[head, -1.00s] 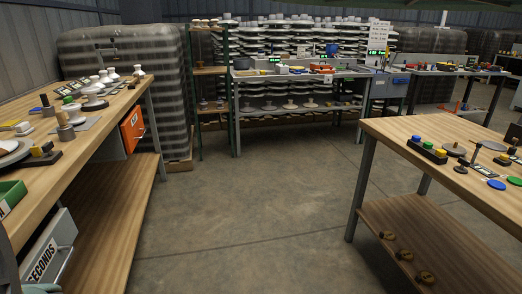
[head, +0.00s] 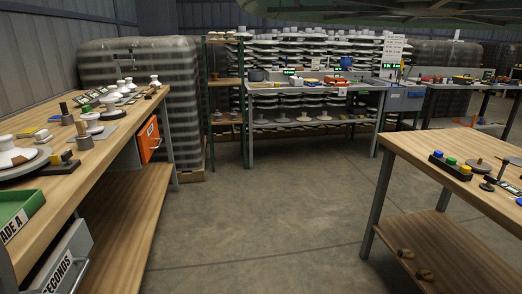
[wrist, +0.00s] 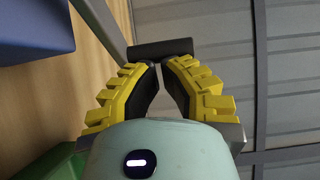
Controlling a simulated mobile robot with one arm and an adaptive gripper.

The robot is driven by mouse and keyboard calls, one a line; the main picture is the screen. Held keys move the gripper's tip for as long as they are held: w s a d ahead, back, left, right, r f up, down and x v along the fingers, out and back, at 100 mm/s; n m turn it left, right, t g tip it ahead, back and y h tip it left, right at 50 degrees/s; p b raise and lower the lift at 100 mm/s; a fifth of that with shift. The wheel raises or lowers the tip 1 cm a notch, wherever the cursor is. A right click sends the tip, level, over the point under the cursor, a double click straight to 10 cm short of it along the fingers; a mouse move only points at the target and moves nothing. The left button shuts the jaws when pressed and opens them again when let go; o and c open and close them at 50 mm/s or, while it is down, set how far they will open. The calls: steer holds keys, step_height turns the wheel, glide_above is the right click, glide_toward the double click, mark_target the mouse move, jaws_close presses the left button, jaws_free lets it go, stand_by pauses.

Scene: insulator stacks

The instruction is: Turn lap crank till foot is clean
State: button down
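On the left bench (head: 125,140) in the head view, a white insulator (head: 12,152) with a brown patch sits on a round grey plate (head: 45,160). I cannot tell which part is the lap crank, or make out the foot's face. My gripper (wrist: 160,64) shows only in the wrist view.
A green tray (head: 25,207) stands at the left bench's near end, with an orange bin (head: 149,138) and a SECONDS drawer (head: 60,268) below. A right table (head: 450,190) carries coloured buttons (head: 451,162). The concrete floor (head: 265,210) between is clear.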

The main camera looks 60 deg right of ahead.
steer(key=shift+s+a+f+n+g+b, duration=0.15)
steer(key=shift+a+n+g+b, duration=0.45)
steer(key=shift+a+n+g, duration=0.7)
steer(key=shift+s+a+n+g, duration=0.2)
steer(key=shift+a+n+g, duration=0.45)
steer(key=shift+g, duration=0.55)
steer(key=shift+s+a+n+g, duration=0.15)
steer(key=shift+a+n+g, duration=0.45)
steer(key=shift+g, duration=0.6)
